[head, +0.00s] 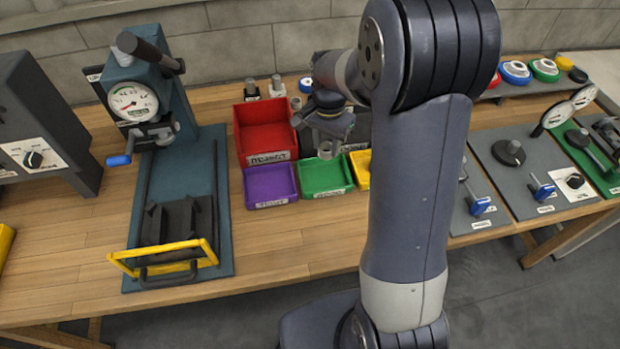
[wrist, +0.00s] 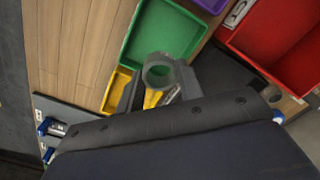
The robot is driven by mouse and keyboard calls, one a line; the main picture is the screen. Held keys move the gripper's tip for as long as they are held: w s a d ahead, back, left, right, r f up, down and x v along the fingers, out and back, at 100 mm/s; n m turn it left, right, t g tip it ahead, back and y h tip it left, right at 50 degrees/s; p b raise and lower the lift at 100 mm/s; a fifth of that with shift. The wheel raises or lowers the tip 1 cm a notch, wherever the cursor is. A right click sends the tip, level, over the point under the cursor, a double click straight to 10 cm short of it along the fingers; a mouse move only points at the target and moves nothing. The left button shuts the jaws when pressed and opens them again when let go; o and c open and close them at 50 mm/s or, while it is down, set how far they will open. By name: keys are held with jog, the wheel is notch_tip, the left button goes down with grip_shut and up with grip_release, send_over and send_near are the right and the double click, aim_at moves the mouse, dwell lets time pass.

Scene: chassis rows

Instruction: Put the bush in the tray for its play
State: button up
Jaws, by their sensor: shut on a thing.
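The bush (wrist: 160,57), a grey hollow ring, is between the fingers of my gripper (wrist: 158,86) in the wrist view. My gripper is shut on it. In the head view my gripper (head: 327,136) is above the trays, near the green and red ones, and the bush (head: 326,150) shows small below it. The red tray (head: 268,156) has a label that seems to read REJECT. In front are a purple tray (head: 271,204), a green tray (head: 326,192) and a yellow tray (head: 361,183), partly hidden by my arm. Their labels are too small to read surely.
A press with a dial gauge (head: 133,101) and a yellow guard (head: 164,256) stands left. Several small posts (head: 277,86) stand behind the trays. Gauge boards (head: 510,170) and coloured rings (head: 515,71) lie right. The wooden bench front is clear.

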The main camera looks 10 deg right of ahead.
notch_tip(320, 180, down, 10)
jog(key=shift+r+p, duration=0.1)
jog(key=shift+p, duration=0.35)
jog(key=shift+f, duration=0.2)
jog(key=o, duration=1.1)
notch_tip(320, 180, up, 12)
jog(key=shift+r+b, duration=0.2)
jog(key=shift+b, duration=0.1)
jog(key=shift+f, duration=0.1)
